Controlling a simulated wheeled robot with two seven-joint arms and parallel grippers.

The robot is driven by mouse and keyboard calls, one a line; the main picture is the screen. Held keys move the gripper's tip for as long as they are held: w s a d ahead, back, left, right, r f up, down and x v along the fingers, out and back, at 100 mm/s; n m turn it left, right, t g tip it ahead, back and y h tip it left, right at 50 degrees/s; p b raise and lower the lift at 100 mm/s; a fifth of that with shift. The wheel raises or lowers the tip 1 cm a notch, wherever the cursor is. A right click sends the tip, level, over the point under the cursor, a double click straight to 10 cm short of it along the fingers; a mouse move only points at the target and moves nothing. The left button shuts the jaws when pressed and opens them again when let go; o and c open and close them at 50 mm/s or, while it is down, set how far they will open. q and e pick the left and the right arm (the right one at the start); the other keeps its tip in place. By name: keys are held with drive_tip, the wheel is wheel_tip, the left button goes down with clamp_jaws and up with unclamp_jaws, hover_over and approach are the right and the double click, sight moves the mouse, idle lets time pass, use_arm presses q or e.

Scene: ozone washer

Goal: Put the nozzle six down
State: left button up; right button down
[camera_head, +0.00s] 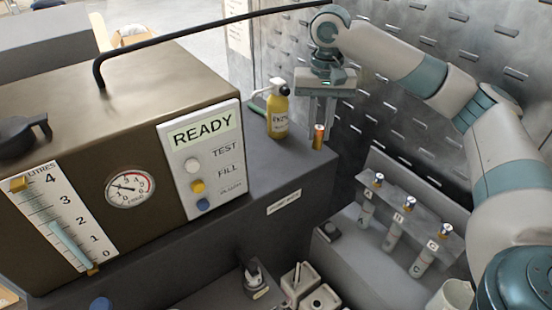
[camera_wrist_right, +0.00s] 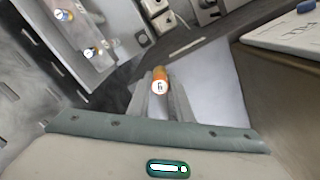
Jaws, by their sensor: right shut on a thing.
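Nozzle six (camera_head: 319,137) is a small orange-gold cylinder. Its pale end with a "6" faces the camera in the right wrist view (camera_wrist_right: 160,86). My right gripper (camera_head: 319,127) points down with its fingers shut on the nozzle. It is at the right end of the dark counter (camera_head: 310,160), just right of the yellow spray bottle (camera_head: 277,110). In the right wrist view the fingers (camera_wrist_right: 161,95) lie on both sides of the nozzle. I cannot tell whether the nozzle touches the counter top. My left gripper is not in view.
The washer (camera_head: 120,100) with a READY panel (camera_head: 200,160) fills the left. Bottles A, B and C (camera_head: 392,235) stand in a rack at lower right, gold-ringed nozzles above them. A white cup (camera_head: 452,295) is nearby. White containers (camera_head: 293,285) sit at bottom centre.

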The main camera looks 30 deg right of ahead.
drive_tip(key=w+a+f+p, duration=0.4)
drive_tip(key=w+a+f, duration=0.2)
drive_tip(key=w+a, duration=0.1)
drive_tip(key=shift+w+a+f, duration=0.15)
drive_tip(key=shift+w+f, duration=0.15)
drive_tip(key=shift+w, duration=0.4)
drive_tip(key=shift+f, duration=0.1)
drive_tip(key=shift+f+p, duration=0.3)
drive_tip(key=shift+p, duration=0.2)
drive_tip(key=shift+f+p, duration=0.65)
drive_tip(key=shift+f, duration=0.95)
drive_tip(key=c, duration=1.6)
unclamp_jaws()
drive_tip(key=shift+f, duration=0.15)
